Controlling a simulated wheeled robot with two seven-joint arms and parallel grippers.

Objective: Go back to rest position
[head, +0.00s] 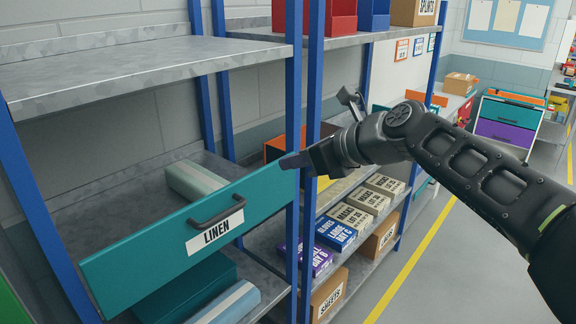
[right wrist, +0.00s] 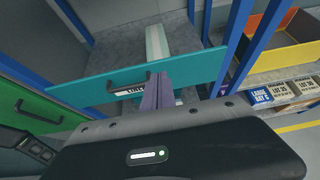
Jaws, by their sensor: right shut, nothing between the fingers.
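My right gripper (head: 292,161) reaches in from the right in the head view. Its fingers are shut and empty, with the tips close to the right end of the teal drawer front (head: 130,256) labelled LINEN. I cannot tell whether they touch it. In the right wrist view the shut fingers (right wrist: 157,92) overlap the teal front (right wrist: 205,70), just right of its dark handle (right wrist: 128,87). The handle (head: 216,207) is free of the fingers. My left gripper does not show clearly in either view.
Blue shelf posts (head: 309,90) stand close by my right gripper. A pale rolled item (head: 193,180) lies behind the teal front. Small labelled boxes (head: 336,233) fill the shelves to the right. A green drawer front (right wrist: 42,112) is at left in the wrist view. Floor at right (head: 455,270) is clear.

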